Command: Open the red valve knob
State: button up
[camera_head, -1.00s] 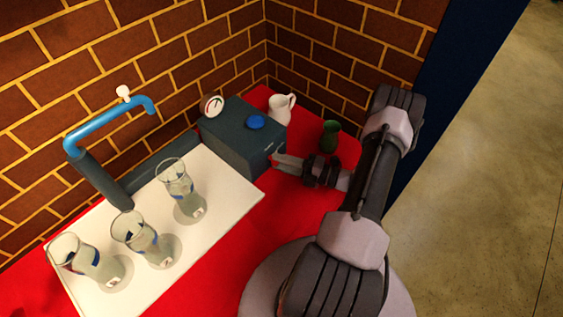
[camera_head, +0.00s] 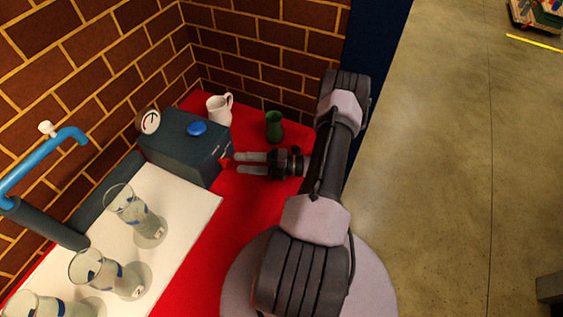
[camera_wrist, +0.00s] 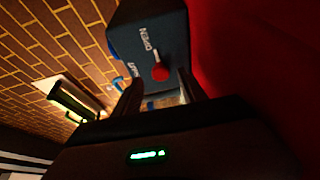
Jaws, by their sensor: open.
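The red valve knob (camera_wrist: 160,71) sits on the face of a dark grey box (camera_head: 180,155), beside white lettering that reads OPEN. In the head view a bit of the red knob (camera_head: 227,162) shows at the box's right side. My gripper (camera_head: 238,163) is open, its two fingers pointing left at that face. In the wrist view the knob appears ahead of and between the two fingertips (camera_wrist: 158,82), closer to the right one. I cannot tell whether a finger touches it.
A white pitcher (camera_head: 219,109) and a green vase (camera_head: 274,126) stand behind my gripper. Glass vases (camera_head: 135,212) stand on a white board (camera_head: 188,222) at left, below a blue pipe (camera_head: 42,155).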

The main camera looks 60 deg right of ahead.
jog(key=p+v, duration=0.1)
jog(key=v, duration=1.2)
jog(key=shift+s+d+p, duration=0.1)
jog(key=shift+s+p, duration=0.1)
jog(key=shift+p, duration=0.1)
jog(key=w+a+r+n+g+y, duration=0.1)
jog(key=w+a+r+n+g, duration=0.6)
jog(key=r+n, duration=0.35)
jog(key=w+a+r+n+g, duration=0.5)
jog(key=a+r+n+g, duration=0.1)
jog(key=a+r+n, duration=0.4)
jog(key=s+a+r+n+t+h, duration=0.1)
jog(key=s+a+r+n+h, duration=0.2)
jog(key=a+r+n, duration=0.3)
jog(key=s+a+r+n+t+h, duration=0.1)
jog(key=s+a+r+n+h, duration=0.3)
jog(key=a+n, duration=0.9)
notch_tip(320, 180, up, 3)
jog(key=s+n, duration=0.1)
jog(key=n, duration=0.4)
jog(key=shift+s+a+f+t, duration=0.15)
jog(key=shift+t, duration=0.25)
